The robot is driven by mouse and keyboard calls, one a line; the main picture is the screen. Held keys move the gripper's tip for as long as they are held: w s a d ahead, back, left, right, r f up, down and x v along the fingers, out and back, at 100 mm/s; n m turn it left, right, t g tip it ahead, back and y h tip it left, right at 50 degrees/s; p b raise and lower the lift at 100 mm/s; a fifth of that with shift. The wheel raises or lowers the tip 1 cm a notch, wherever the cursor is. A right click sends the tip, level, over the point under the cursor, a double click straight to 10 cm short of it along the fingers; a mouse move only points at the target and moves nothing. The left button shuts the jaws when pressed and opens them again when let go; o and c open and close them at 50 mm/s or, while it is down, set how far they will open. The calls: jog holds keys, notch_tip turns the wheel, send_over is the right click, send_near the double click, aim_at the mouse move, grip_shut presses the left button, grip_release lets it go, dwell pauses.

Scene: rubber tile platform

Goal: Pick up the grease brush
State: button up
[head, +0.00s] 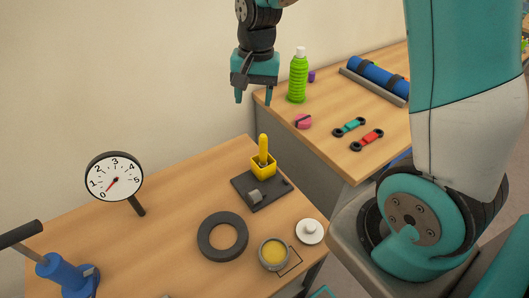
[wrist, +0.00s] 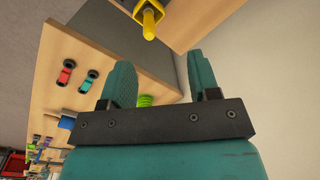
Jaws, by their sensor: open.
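The grease brush, of which a yellow handle (head: 263,144) shows, stands upright in a yellow square holder (head: 264,172) on a dark plate on the near table. Its lower end is hidden in the holder. In the wrist view the yellow handle (wrist: 149,28) shows at the top, beyond my fingertips, with part of the holder around it. My gripper (head: 253,96) is open and empty, pointing down, above and slightly left of the brush in the head view. Its two fingers (wrist: 162,75) are spread apart in the wrist view, with nothing between them touching.
The near table holds a dark plate (head: 249,201), a black ring (head: 205,246), a tin of yellow grease (head: 273,253), a white lid (head: 310,232), a dial gauge (head: 114,177) and a blue tool (head: 67,273). The far table bears a green bottle (head: 297,80) near my gripper.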

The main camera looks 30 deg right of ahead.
jog(key=w+d+f+m, duration=0.3)
jog(key=d, duration=0.2)
jog(key=p, duration=0.3)
send_near(263, 144)
jog(key=shift+h, duration=0.4)
jog(key=f, duration=0.2)
jog(key=w+f, duration=0.1)
jog(key=f, duration=0.2)
jog(key=shift+w+d+f, duration=0.35)
jog(key=shift+d+f, duration=0.05)
jog(key=shift+s+a+f+p, duration=0.15)
jog(key=shift+f+p, duration=0.5)
jog(key=shift+f, duration=0.8)
jog(key=shift+w+a+f+p, duration=0.15)
jog(key=shift+f+p, duration=0.45)
jog(key=shift+f, duration=0.85)
jog(key=shift+s, duration=0.1)
jog(key=shift+c, duration=0.5)
grip_shut()
